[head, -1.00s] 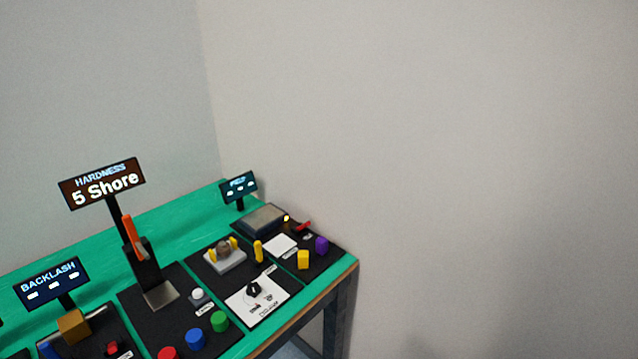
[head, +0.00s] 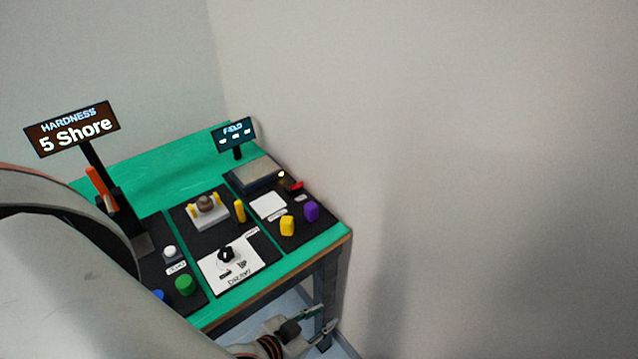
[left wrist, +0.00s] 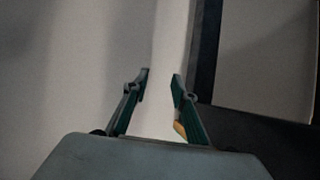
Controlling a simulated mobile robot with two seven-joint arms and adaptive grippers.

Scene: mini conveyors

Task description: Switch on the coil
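The station under the small FIELD display (head: 235,136) is at the far right end of the bench. The switch's position is too small to tell. My left gripper (head: 318,322) is below the bench's front right corner, apart from the station. In the left wrist view its fingers (left wrist: 161,75) are open with nothing between them. My right gripper is not in view.
A white panel with a black knob (head: 226,254) is to the left. The bench corner and leg (head: 325,285) are close to my gripper. A wall rises on the right.

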